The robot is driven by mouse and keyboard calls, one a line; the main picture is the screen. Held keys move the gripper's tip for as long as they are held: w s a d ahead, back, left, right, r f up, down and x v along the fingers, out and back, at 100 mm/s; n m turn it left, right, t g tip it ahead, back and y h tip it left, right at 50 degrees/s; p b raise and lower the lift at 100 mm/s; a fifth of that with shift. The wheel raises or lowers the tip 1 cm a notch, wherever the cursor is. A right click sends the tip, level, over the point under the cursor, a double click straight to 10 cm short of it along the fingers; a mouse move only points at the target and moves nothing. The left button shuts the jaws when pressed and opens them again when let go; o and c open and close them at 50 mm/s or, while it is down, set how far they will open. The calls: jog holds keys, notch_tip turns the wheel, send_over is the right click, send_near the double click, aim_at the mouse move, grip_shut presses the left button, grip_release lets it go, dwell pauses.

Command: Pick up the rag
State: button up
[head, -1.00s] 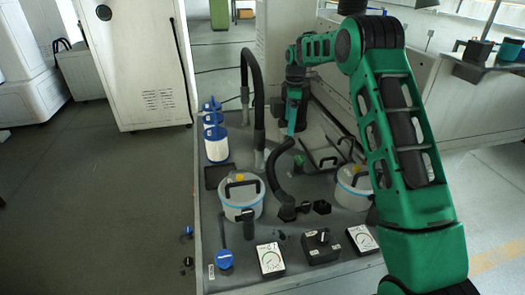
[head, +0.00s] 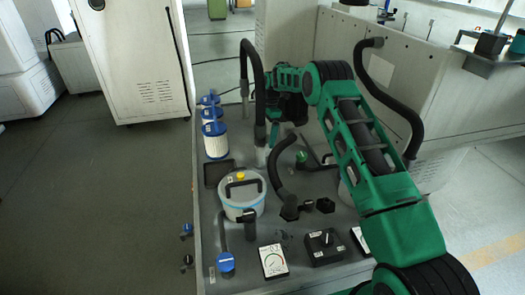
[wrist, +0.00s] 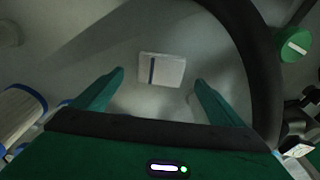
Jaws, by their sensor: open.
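The rag is a small, pale folded cloth with a dark blue stripe (wrist: 162,70), lying flat on the grey bench top in the wrist view. I cannot make it out in the head view, where the arm and a hose cover that area. My gripper (wrist: 159,77) is open, its two green fingers apart. In the wrist view the rag shows between and slightly beyond the fingertips, with nothing held. In the head view my gripper (head: 274,132) points down at the back of the bench, partly behind the upright black hose.
A black hose (wrist: 262,60) curves close by on the right in the wrist view, with a green knob (wrist: 295,45) beyond it. Filter cartridges (head: 215,140) stand at left. A lidded bucket (head: 242,200), dial gauge (head: 272,261) and black box (head: 322,246) occupy the front.

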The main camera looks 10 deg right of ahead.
jog(key=shift+s+a+f, duration=0.1)
jog(key=shift+a+f, duration=0.1)
jog(key=shift+f, duration=1.2)
jog(key=shift+a+f, duration=0.2)
jog(key=shift+f, duration=1.15)
jog(key=c, duration=1.2)
jog(key=shift+c, duration=0.2)
jog(key=shift+r, duration=0.15)
notch_tip(320, 180, up, 10)
